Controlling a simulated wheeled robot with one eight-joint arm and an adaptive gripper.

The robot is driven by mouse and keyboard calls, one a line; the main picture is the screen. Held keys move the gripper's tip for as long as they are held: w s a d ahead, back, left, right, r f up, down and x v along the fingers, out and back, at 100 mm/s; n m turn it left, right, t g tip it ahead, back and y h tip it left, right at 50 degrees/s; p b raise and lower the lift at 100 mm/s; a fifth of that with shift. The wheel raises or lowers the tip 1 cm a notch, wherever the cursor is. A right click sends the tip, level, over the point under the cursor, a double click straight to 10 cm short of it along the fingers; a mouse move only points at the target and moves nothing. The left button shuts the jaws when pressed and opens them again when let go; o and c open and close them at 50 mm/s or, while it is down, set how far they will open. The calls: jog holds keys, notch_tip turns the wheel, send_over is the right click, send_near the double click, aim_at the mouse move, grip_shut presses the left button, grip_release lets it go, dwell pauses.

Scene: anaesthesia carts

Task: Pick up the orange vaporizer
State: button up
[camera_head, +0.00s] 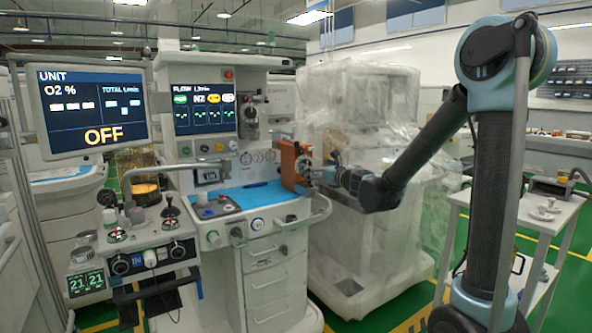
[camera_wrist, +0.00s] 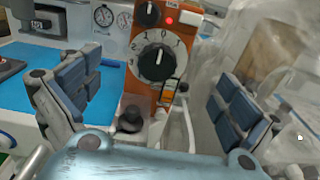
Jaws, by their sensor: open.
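The orange vaporizer (camera_head: 289,166) stands upright at the right side of the anaesthesia cart's blue worktop in the head view. In the wrist view the vaporizer (camera_wrist: 178,28) fills the upper middle, with its black numbered dial and a small red light facing me. My gripper (camera_wrist: 155,88) is open, with one blue-padded finger left of the vaporizer and the other right of it. The fingers appear apart from it, with nothing held. In the head view my gripper (camera_head: 312,172) is small, close to the vaporizer's right side. The vaporizer's lower part is partly hidden.
The cart's blue worktop (camera_head: 262,200) lies left of and below the vaporizer, with a white rail (camera_head: 318,214) along its right edge. Pressure gauges (camera_wrist: 103,16) are behind. A plastic-wrapped machine (camera_head: 360,110) stands close on the right. A white side table (camera_head: 545,218) is farther right.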

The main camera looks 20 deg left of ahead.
aim_at(299, 160)
jog(key=x, duration=1.2)
jog(key=shift+w+r, duration=0.1)
jog(key=shift+r, duration=0.1)
jog(key=shift+c, duration=0.5)
jog(key=c, duration=2.1)
jog(key=shift+o, duration=0.2)
jog(key=shift+r, duration=0.1)
